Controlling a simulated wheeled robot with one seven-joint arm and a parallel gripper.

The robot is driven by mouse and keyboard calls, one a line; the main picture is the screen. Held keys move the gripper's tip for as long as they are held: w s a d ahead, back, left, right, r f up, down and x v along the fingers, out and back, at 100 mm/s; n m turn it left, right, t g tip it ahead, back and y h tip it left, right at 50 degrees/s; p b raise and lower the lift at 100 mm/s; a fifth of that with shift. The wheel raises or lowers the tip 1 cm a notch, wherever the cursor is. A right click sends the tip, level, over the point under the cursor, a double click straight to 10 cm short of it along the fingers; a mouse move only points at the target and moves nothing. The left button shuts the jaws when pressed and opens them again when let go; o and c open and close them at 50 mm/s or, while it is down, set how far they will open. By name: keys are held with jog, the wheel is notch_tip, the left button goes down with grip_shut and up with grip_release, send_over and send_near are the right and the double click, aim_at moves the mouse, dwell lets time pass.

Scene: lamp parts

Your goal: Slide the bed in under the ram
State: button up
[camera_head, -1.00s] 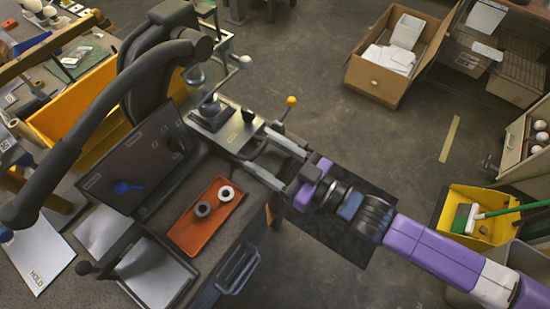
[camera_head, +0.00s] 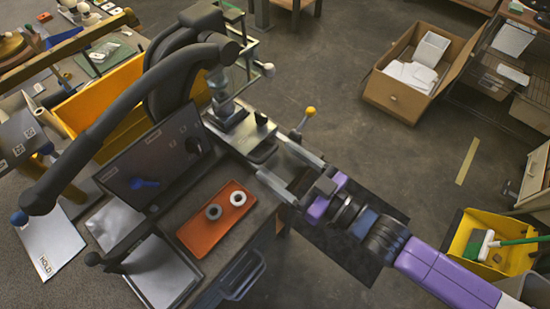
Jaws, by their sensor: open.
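The bed (camera_head: 236,137) is a flat silver plate on the press at the bench end, with dark fittings on it. The ram (camera_head: 218,84) is a pale grey upright cylinder over the back left part of the bed. It overlaps a part on the bed in this view, and I cannot tell whether they touch. My gripper (camera_head: 271,157) is open at the bed's front right end, its two silver fingers spread apart and pointing at the bed. Nothing clear shows between the fingertips. The press's dark frame and curved lever (camera_head: 125,105) hide part of the area behind the ram.
An orange tray (camera_head: 205,243) with two rings lies on the bench in front. A dark panel (camera_head: 152,178) stands left of it. A yellow-knobbed lever (camera_head: 309,112) rises just beyond my gripper. A cardboard box (camera_head: 395,97) and a yellow bin (camera_head: 463,240) stand on the floor.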

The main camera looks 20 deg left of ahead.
jog(key=shift+v, duration=2.7)
jog(key=shift+f, duration=0.1)
jog(key=s+d+f+t+h, duration=0.3)
jog(key=s+d+h, duration=0.1)
jog(key=s+d, duration=1.2)
jog(key=s+d+r+m+t+h, duration=0.4)
jog(key=s+d+m+h, duration=0.4)
jog(key=m+h, duration=0.5)
jog(key=shift+s+d+r+m+t, duration=0.35)
jog(key=shift+s+m+t, duration=0.15)
jog(key=shift+s+t, duration=0.25)
